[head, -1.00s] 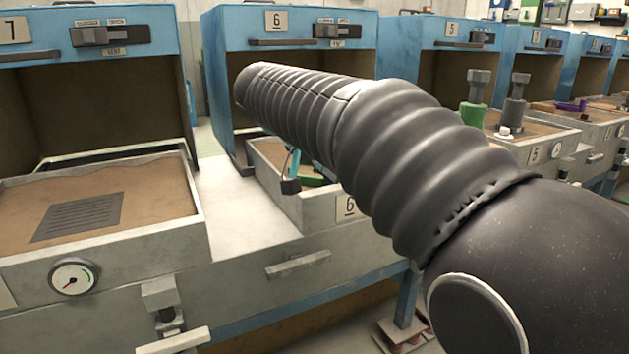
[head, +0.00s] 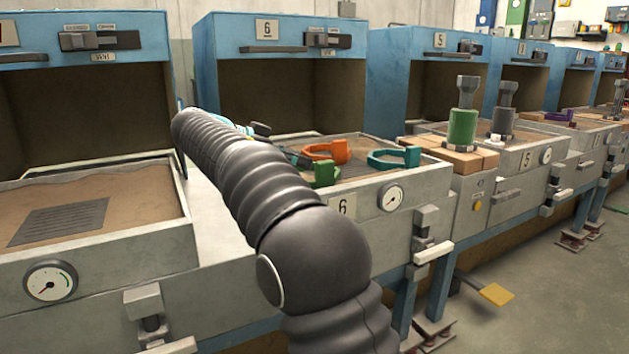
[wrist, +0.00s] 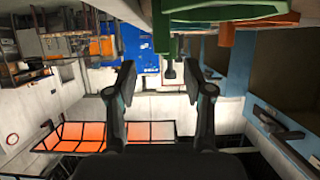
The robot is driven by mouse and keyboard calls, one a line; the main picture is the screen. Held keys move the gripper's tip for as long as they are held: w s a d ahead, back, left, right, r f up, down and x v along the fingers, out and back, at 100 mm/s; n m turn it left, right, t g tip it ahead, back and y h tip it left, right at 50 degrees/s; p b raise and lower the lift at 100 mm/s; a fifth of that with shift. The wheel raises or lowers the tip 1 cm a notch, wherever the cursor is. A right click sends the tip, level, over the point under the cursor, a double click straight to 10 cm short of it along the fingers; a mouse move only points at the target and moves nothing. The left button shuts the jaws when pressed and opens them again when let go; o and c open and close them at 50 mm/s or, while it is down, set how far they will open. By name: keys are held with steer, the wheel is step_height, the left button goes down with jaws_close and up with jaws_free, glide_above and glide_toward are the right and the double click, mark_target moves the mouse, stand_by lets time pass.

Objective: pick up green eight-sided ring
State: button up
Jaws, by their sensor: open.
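A green ring-like piece (head: 323,174) lies at the near side of the sand tray numbered 6, partly hidden by my arm. A teal-green angular ring (head: 411,156) lies at the tray's right side. I cannot count the sides of either. My gripper shows in the wrist view (wrist: 160,74) with its two fingers apart and nothing between them. A green piece (wrist: 225,16) shows at the top edge of that view, beyond the fingers and apart from them. In the head view my gripper is mostly hidden behind my arm, left of the tray's rings.
The blue hood (head: 222,52) stands behind tray 6. A gauge (head: 392,198) is on its front. A green-based post (head: 463,125) stands right on bricks.

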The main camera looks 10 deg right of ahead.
mark_target(317, 162)
steer(key=shift+b+x, duration=0.5)
steer(key=shift+x, duration=3.6)
steer(key=shift+w+a+r, duration=0.1)
steer(key=shift+w, duration=0.05)
jaws_close()
